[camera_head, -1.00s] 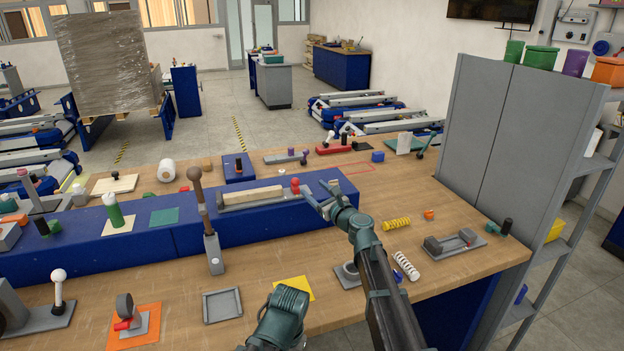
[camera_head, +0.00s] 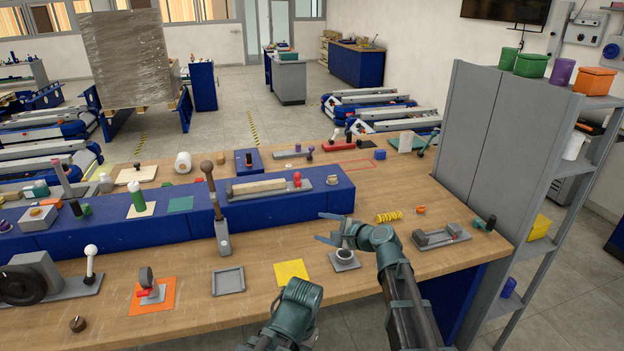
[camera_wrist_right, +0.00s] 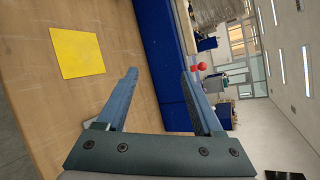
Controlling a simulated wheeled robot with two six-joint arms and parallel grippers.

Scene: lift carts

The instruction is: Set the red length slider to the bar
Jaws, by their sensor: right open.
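The red slider (camera_head: 297,180), with a rounded red knob, stands on a grey rail (camera_head: 318,184) on top of the long blue block. The pale wooden bar (camera_head: 259,187) lies along this rail, left of the slider. The slider is close to the bar's right end; whether they touch is too small to tell. My right gripper (camera_head: 320,227) is open and empty in front of the blue block, apart from the slider. In the right wrist view its fingers (camera_wrist_right: 160,74) are spread, and a red knob (camera_wrist_right: 202,66) shows beyond one fingertip. My left gripper's fingers do not show.
A grey ring-shaped part (camera_head: 345,258) stands close below my right gripper. A yellow sheet (camera_head: 291,272) and a grey tray (camera_head: 228,281) lie in front. An upright brown-handled lever (camera_head: 212,195) stands left of the rail. A yellow spring (camera_head: 389,216) lies to the right.

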